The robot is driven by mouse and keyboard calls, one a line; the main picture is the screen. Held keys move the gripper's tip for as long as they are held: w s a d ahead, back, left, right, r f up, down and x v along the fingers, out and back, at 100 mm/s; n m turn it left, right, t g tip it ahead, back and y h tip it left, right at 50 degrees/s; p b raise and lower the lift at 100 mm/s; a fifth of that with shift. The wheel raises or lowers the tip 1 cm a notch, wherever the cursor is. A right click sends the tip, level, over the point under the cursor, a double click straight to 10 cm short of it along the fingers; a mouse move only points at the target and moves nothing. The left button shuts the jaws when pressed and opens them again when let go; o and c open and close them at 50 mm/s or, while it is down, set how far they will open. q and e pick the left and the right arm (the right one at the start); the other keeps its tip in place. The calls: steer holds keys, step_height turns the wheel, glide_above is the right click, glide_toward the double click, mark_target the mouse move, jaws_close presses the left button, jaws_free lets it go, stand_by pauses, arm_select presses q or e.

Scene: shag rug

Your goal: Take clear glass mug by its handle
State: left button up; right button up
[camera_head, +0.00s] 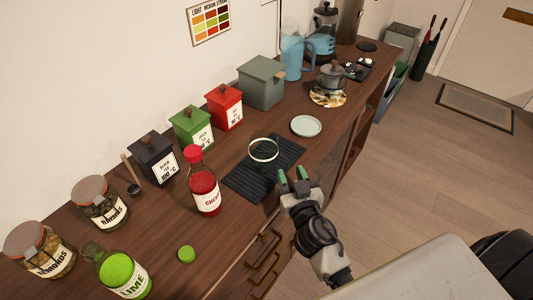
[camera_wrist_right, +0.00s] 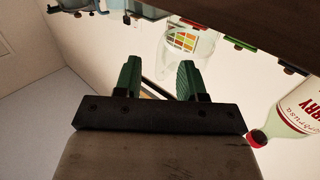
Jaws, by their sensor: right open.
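The clear glass mug (camera_head: 263,151) stands on a black ribbed mat (camera_head: 240,183) on the wooden counter. In the head view mostly its pale round rim shows, and I cannot make out its handle. My right gripper (camera_head: 292,175) is open and empty, to the right of and in front of the mug, with green fingertips near the mat's right edge. In the right wrist view the mug (camera_wrist_right: 192,45) shows faintly beyond the open fingers (camera_wrist_right: 160,80), partly behind the right one. My left gripper is not in view.
A red cherry bottle (camera_head: 204,190) stands left of the mat, with a green cap (camera_head: 186,254) in front. A pale saucer (camera_head: 306,126) lies behind the gripper. Black, green and red canisters (camera_head: 225,107) line the wall. A pale surface (camera_head: 430,275) is at front right.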

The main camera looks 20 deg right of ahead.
mark_target(288, 168)
steer(key=w, duration=0.3)
steer(key=shift+w+d+f, duration=0.1)
steer(key=shift+w+d, duration=0.05)
steer(key=shift+d, duration=0.05)
steer(key=shift+c, duration=0.4)
jaws_close()
steer(key=shift+r+p, duration=0.2)
steer(key=shift+p, duration=0.15)
